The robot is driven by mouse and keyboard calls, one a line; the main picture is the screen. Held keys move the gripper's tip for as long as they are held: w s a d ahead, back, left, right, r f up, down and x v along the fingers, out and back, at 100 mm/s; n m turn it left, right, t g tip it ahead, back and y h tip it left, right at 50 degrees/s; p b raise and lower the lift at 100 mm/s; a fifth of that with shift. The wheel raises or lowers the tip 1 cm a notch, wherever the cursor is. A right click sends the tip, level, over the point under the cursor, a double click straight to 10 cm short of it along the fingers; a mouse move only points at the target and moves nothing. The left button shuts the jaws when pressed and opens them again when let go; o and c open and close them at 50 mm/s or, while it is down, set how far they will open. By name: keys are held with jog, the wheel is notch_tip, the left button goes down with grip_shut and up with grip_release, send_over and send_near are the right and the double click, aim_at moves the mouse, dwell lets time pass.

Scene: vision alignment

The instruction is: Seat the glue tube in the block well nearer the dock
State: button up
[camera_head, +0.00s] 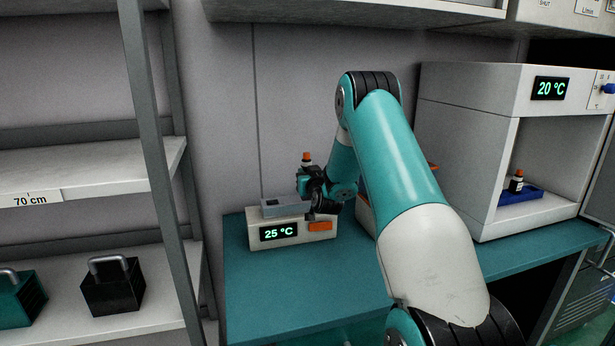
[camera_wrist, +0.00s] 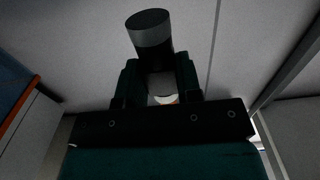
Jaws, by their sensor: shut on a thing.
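My gripper (camera_head: 309,182) is shut on a small tube with an orange cap (camera_head: 306,157), which looks like the glue tube. It is held upright with its cap above the jaws, over the right part of the grey block (camera_head: 283,208). In the wrist view, my gripper (camera_wrist: 160,84) has its fingers on both sides of the tube, whose dark end with a grey band (camera_wrist: 150,32) sticks out beyond them. The block sits on a white unit (camera_head: 292,239) reading 25 °C. The block's wells are too small to make out, and the tube's lower end is hidden.
A white open cabinet (camera_head: 482,84) reading 20 °C stands at the right, with a blue rack (camera_head: 519,195) and another orange-capped tube (camera_head: 516,183) inside. An orange-edged thing is partly behind my arm. The teal bench (camera_head: 300,290) is clear in front. Shelves (camera_head: 90,165) stand left.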

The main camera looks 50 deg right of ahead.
jog(key=shift+f+b, duration=0.9)
jog(key=shift+f, duration=0.35)
jog(key=shift+b, duration=0.95)
dwell(0.8)
jog(key=shift+f+b, duration=2.15)
jog(key=shift+b, duration=0.2)
jog(key=o, duration=1.1)
jog(key=shift+c, duration=0.2)
jog(key=shift+s, duration=0.1)
jog(key=b+v, duration=1)
jog(key=v, duration=0.7)
jog(key=shift+s, duration=0.15)
